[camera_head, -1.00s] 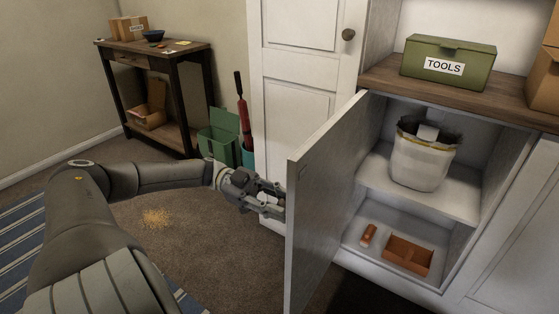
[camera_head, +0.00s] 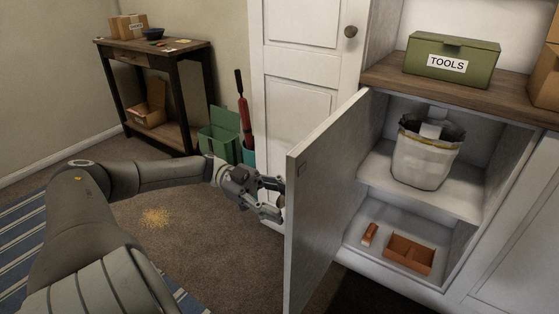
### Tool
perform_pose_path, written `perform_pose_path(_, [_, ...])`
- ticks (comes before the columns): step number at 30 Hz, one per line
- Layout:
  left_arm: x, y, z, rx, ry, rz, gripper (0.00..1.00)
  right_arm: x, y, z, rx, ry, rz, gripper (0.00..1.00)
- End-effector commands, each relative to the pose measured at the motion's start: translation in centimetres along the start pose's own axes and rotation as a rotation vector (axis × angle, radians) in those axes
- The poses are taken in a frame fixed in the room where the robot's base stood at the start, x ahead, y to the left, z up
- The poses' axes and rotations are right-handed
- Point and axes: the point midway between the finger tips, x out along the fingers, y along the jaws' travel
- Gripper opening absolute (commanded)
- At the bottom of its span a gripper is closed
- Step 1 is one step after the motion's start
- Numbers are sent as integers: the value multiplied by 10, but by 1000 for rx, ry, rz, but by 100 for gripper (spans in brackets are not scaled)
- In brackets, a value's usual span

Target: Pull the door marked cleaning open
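A grey cabinet door (camera_head: 325,190) stands swung well open at the lower cabinet, its inner face toward me. No "cleaning" marking shows; its outer face is turned away. My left gripper (camera_head: 279,199) is on the outer side of this door, beside its free edge. Its fingers are spread apart and nothing shows held between them. The door edge hides the very tips, so I cannot tell if they touch the door. The handle is hidden. My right gripper is not in view.
The open cabinet holds a white bin (camera_head: 425,155) on its shelf, with an orange tray (camera_head: 409,254) and a small orange item (camera_head: 370,234) below. A green TOOLS box (camera_head: 451,60) stands on the counter. A side table (camera_head: 155,48) and green bin (camera_head: 219,136) stand behind.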

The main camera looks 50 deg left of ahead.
Motion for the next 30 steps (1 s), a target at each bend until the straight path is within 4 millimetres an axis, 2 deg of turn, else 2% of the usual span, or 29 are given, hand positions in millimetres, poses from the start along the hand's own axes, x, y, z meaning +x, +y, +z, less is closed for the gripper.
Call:
perform_pose_path(11, [-7,-1,0,2,0,-2,51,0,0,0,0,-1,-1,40])
perform_pose_path(24, [-76,-1,0,4,1,-5,51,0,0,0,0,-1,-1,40])
perform_pose_path(30, [-101,-1,0,5,1,-3,51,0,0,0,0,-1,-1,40])
